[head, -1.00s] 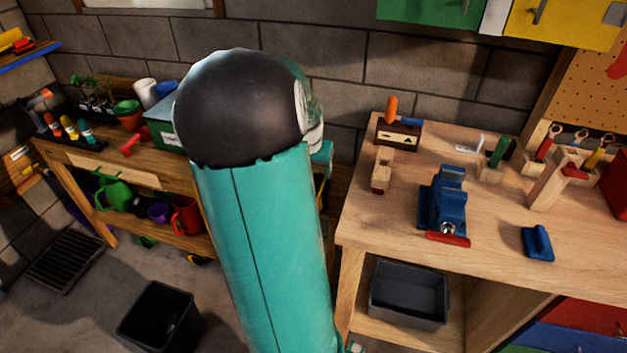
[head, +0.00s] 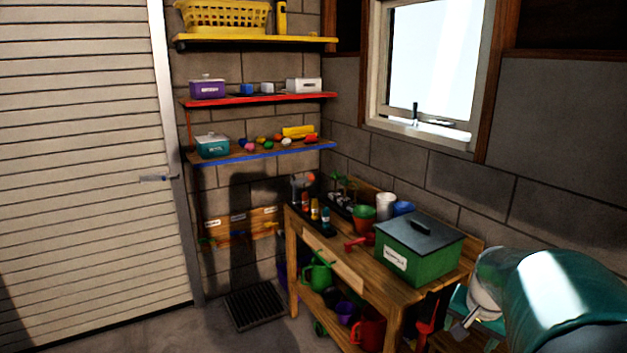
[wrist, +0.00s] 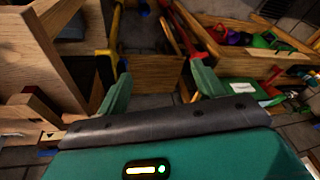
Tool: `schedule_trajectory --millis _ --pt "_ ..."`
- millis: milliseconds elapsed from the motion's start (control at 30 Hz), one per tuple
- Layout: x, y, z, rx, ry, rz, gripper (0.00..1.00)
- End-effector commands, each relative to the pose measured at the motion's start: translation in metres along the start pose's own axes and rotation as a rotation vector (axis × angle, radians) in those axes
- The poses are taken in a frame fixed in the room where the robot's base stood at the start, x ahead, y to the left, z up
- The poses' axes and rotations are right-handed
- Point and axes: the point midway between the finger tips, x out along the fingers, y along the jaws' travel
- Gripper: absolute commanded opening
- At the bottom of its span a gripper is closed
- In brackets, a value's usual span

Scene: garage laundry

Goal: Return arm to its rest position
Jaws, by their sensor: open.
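My gripper (wrist: 161,73) is open in the wrist view, with its two teal fingers spread wide apart. Nothing is held between them. Beyond the fingers are a grey floor, wooden bench parts and long-handled tools, seen at a steep tilt. In the head view my teal arm fills the lower right corner, in front of the right end of the potting bench (head: 350,275). I cannot make out the fingertips in that view.
A green box with a dark lid (head: 420,250) stands on the bench, with pots and bottles beside it. A red jug (head: 368,330) is on the lower shelf. Shelves hang on the back wall. A floor grate (head: 256,305) lies left of the bench, near the white door (head: 80,170).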

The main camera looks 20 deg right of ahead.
Motion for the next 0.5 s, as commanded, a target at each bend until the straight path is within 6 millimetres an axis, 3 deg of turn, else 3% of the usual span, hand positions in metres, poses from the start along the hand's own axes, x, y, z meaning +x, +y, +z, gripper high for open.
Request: schedule_trajectory --millis 33,200,500 --pt "-0.011 -0.02 0.014 -0.059 0.002 -0.034 0.69" --pt "-0.042 -0.075 0.066 -0.261 0.007 -0.122 0.69" --pt "-0.093 -0.132 0.171 -0.624 0.046 -0.235 0.69"
